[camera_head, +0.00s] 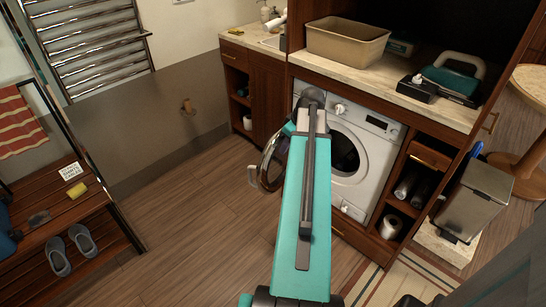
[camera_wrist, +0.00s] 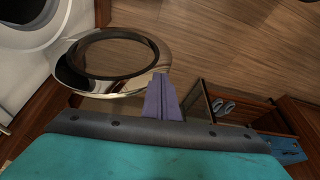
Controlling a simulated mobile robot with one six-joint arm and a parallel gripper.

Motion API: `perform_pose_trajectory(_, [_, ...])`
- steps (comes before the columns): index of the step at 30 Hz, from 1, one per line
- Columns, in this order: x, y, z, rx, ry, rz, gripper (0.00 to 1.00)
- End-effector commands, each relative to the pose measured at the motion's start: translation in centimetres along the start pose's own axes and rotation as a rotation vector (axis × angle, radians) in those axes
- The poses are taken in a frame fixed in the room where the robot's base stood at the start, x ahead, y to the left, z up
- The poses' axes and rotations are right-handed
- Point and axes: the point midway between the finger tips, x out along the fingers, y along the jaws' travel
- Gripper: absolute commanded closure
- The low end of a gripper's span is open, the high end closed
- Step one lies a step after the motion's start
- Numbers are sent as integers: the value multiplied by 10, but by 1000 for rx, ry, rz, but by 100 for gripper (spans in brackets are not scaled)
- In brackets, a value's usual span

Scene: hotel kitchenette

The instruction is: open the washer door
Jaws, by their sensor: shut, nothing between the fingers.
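The white washer (camera_head: 375,150) stands under the counter, with its dark drum opening (camera_head: 344,153) showing to the right of my arm. Its round door (camera_head: 268,165), with a shiny metal rim, stands swung out from the front, to the left of my arm, which hides part of it. In the wrist view the door (camera_wrist: 75,78) stands out from the washer body (camera_wrist: 25,65) at the left. My gripper (camera_wrist: 160,80) is shut and empty, at the door's right-hand rim; I cannot tell whether it touches. My arm hides the gripper in the head view.
A trash can (camera_head: 475,200) stands at right. A wooden bench (camera_head: 75,215) with slippers is at left. The wooden floor (camera_head: 190,215) between is clear.

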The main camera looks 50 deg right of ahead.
Motion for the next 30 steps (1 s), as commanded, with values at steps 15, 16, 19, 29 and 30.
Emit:
perform_pose_trajectory(15, [-22, 17, 7, -17, 22, 27, 100])
perform_pose_trajectory(16, [-22, 17, 7, -17, 22, 27, 100])
perform_pose_trajectory(19, [-20, 17, 7, -17, 21, 27, 100])
perform_pose_trajectory(29, [1, 17, 6, -17, 21, 25, 100])
perform_pose_trajectory(30, [6, 17, 6, -17, 21, 25, 100])
